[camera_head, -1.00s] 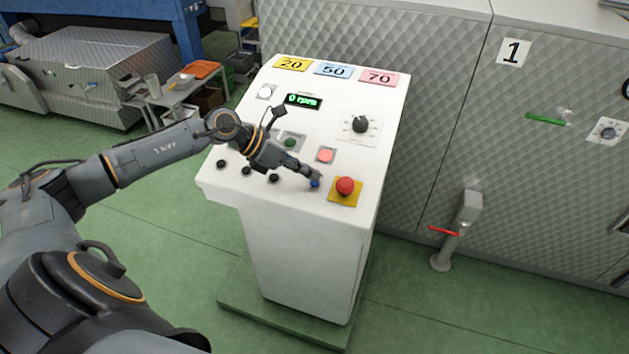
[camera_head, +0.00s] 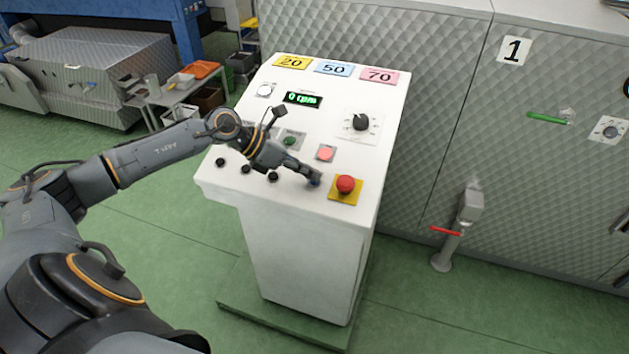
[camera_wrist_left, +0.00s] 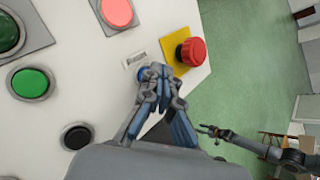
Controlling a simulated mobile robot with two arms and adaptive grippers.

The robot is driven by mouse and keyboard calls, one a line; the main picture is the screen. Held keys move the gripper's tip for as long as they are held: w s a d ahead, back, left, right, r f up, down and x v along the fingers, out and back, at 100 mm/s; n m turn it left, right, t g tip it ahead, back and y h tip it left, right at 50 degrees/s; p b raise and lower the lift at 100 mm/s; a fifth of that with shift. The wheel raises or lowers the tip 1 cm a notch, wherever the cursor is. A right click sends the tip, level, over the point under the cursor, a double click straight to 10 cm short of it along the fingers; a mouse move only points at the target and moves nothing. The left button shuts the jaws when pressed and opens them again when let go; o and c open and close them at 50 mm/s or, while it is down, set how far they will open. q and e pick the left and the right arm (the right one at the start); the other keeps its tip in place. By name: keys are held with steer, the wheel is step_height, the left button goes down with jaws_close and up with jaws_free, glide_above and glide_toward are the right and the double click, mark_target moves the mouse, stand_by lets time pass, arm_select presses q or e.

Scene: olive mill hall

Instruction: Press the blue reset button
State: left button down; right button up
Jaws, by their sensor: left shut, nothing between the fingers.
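The blue reset button (camera_wrist_left: 143,72) sits on the white sloped control panel (camera_head: 225,184), beside a small label. In the head view only a bit of the blue button (camera_head: 315,184) shows, left of the red mushroom button. My left gripper (camera_head: 314,178) is shut and empty. Its fingertips (camera_wrist_left: 155,72) are at the blue button and partly cover it; they appear to touch it, but I cannot tell how far it is pushed in. My right gripper (camera_wrist_left: 209,132) shows small in the left wrist view, away from the panel; its jaw state is unclear.
The red mushroom button (camera_head: 345,185) on its yellow plate is close to the right of my fingertips. A lit red button (camera_head: 325,153), a green button (camera_head: 290,141), black knobs (camera_head: 273,177) and a dial (camera_head: 360,123) are also on the panel. The display (camera_head: 302,99) is lit green.

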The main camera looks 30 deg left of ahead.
arm_select(q)
steer(key=shift+f+b, duration=0.35)
steer(key=shift+b, duration=0.1)
stand_by(0.6)
steer(key=shift+r, duration=0.1)
steer(key=shift+s+r+p, duration=0.15)
steer(key=shift+r+p, duration=0.3)
steer(key=shift+r, duration=0.25)
steer(key=shift+s+r+p, duration=0.1)
steer(key=shift+r+p, duration=0.25)
steer(key=shift+r, duration=0.25)
steer(key=shift+s+d+r+p, duration=0.1)
steer(key=shift+s+r+p, duration=0.15)
steer(key=shift+r, duration=0.35)
steer(key=shift+s+d+r+p, duration=0.15)
steer(key=shift+r+p, duration=0.2)
steer(key=shift+r, duration=0.25)
steer(key=shift+s+a+r+p, duration=0.1)
steer(key=shift+s+r+p, duration=0.15)
steer(key=shift+r, duration=0.35)
steer(key=shift+w+d, duration=0.1)
